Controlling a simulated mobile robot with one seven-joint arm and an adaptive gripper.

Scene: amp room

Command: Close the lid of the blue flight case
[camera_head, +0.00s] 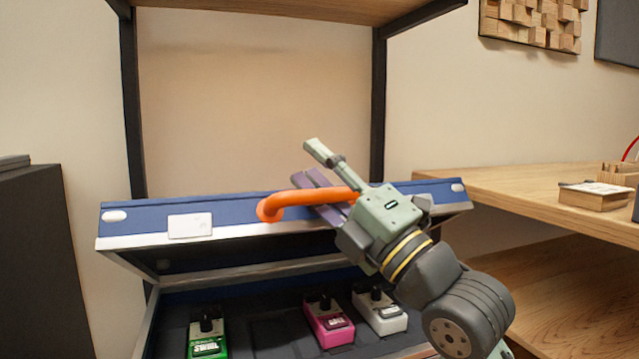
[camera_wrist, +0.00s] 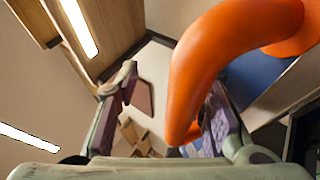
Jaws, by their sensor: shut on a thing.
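The blue flight case (camera_head: 146,335) stands with its lid (camera_head: 250,208) partly lowered. The lid's front edge hangs above the base, leaving a wide gap at the front. An orange curved handle (camera_head: 290,199) sticks out from the lid's front edge. My gripper (camera_head: 317,168) is at the handle, with its fingers on either side of the bar, shut on it. In the wrist view the orange handle (camera_wrist: 200,70) passes close by the purple pad of the right finger. The exact contact is partly hidden.
A green pedal (camera_head: 207,340), a pink pedal (camera_head: 328,320) and a white pedal (camera_head: 380,312) sit inside the case. A wooden desk (camera_head: 500,185) stands to the right, and a dark cabinet (camera_head: 35,260) to the left. A wooden shelf (camera_head: 270,10) is overhead.

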